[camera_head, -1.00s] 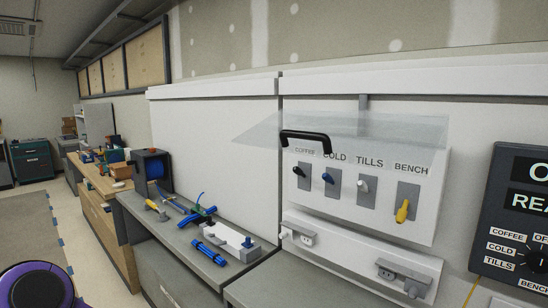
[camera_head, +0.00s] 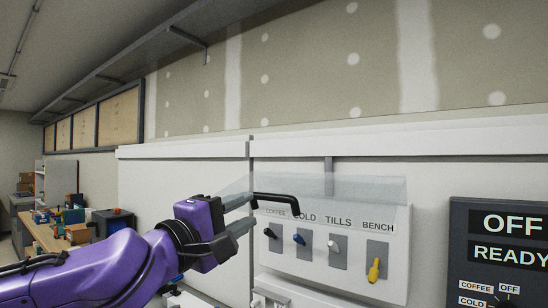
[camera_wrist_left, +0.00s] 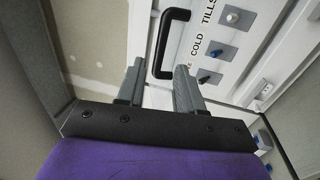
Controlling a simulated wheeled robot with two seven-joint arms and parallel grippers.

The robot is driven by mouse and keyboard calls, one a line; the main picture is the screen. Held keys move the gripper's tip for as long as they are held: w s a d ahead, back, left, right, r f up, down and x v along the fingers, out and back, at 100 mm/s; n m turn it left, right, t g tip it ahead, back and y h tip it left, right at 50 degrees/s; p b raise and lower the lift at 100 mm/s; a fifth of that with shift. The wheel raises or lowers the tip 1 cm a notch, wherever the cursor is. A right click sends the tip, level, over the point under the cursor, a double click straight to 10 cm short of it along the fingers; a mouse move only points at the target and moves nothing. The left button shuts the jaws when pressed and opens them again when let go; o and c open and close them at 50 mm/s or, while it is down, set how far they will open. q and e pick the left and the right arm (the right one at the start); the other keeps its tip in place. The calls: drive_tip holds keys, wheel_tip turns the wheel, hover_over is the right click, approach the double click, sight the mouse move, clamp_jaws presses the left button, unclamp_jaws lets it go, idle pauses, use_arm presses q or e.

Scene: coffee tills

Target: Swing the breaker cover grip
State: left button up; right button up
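The breaker cover is a clear panel (camera_head: 345,190) sticking out above the row of breakers, with a black bar grip (camera_head: 278,197) at its left front. My left gripper (camera_head: 251,208) reaches in from the left, its fingertips at the left end of the grip. In the left wrist view the fingers (camera_wrist_left: 158,78) are apart, and the black grip (camera_wrist_left: 164,42) stands between and just beyond their tips. I cannot tell whether a finger touches it. The white breaker box (camera_head: 393,272) carries levers under the labels COFFEE, COLD, TILLS and BENCH. My right gripper is not in view.
A dark sign panel (camera_head: 505,250) reading OFF and READY hangs to the right. A grey shelf (camera_head: 150,50) runs high on the left. A wooden bench (camera_head: 48,236) with clutter stands at the far left. The wall between it and the box is bare.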

sight(270, 199)
use_arm(q)
drive_tip(key=p+x, duration=0.1)
drive_tip(key=x, duration=0.6)
drive_tip(key=shift+w+d+r, duration=0.1)
drive_tip(key=shift+w+d, duration=0.05)
drive_tip(key=shift+d, duration=0.05)
clamp_jaws()
drive_tip(key=r+p, duration=0.1)
drive_tip(key=p, duration=0.1)
drive_tip(key=r+p, duration=0.1)
drive_tip(key=r, duration=0.1)
drive_tip(key=w+r+p, duration=0.1)
drive_tip(key=r+p, duration=0.1)
drive_tip(key=shift+d+r+p, duration=0.25)
drive_tip(key=shift+d+p, duration=0.05)
drive_tip(key=shift+p, duration=0.05)
drive_tip(key=shift+r, duration=0.15)
drive_tip(key=shift+d, duration=0.1)
